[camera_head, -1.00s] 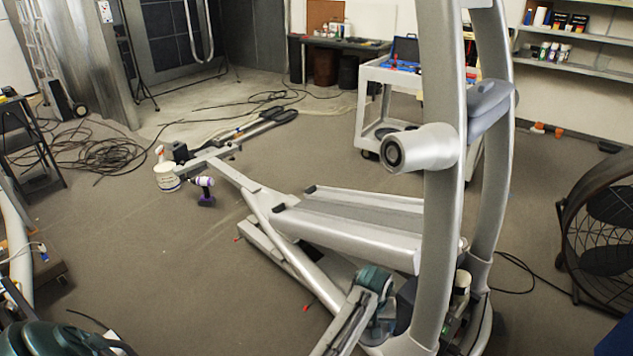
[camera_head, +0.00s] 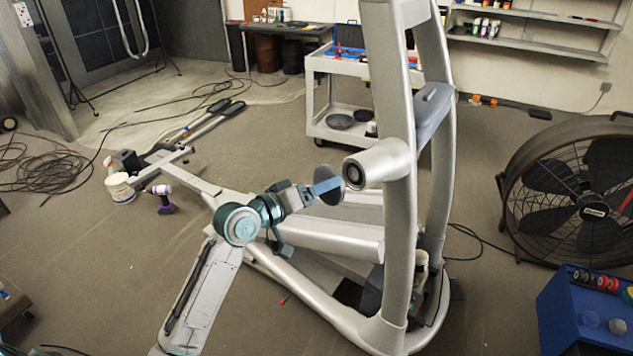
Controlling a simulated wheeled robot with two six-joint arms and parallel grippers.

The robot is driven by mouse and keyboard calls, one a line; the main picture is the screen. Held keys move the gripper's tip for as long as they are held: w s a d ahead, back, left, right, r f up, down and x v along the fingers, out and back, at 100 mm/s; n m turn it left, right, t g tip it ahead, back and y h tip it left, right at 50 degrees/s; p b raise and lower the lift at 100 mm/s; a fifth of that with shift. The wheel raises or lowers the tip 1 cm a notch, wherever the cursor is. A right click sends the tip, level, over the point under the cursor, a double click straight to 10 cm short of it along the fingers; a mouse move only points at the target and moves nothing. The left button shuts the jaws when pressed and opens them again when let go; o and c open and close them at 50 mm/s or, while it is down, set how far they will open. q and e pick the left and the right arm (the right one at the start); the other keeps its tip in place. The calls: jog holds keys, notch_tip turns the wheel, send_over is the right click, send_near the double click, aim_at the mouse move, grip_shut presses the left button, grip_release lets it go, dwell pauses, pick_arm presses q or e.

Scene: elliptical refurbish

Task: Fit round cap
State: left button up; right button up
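The silver frame has a round boss (camera_head: 377,165) on its upright, with a dark, ringed open end facing left. My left arm comes in from the lower left, and my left gripper (camera_head: 326,186) points right toward the boss. It is shut on a dark round cap (camera_head: 328,176), which is held on edge, close beside the boss's open end. From this angle I cannot tell the exact gap between cap and boss; they look apart. Part of the cap is hidden behind the blue fingertip. My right gripper is not in view.
The machine's long rail and base (camera_head: 310,290) lie below my arm. A large black fan (camera_head: 575,190) stands at right. A blue box (camera_head: 560,325) with several round items is at lower right. A white cart (camera_head: 318,120) stands behind. Cables lie on the floor at left.

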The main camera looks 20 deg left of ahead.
pick_arm(q)
jog(key=shift+b+x, duration=0.9)
jog(key=shift+x, duration=2.05)
jog(key=shift+w+d, duration=0.3)
jog(key=shift+w, duration=0.2)
jog(key=shift+r, duration=0.1)
jog(key=o, duration=0.6)
jog(key=shift+o, duration=1.2)
jog(key=shift+w+d, duration=0.1)
jog(key=b, duration=0.3)
send_near(353, 175)
jog(key=shift+v, duration=2.25)
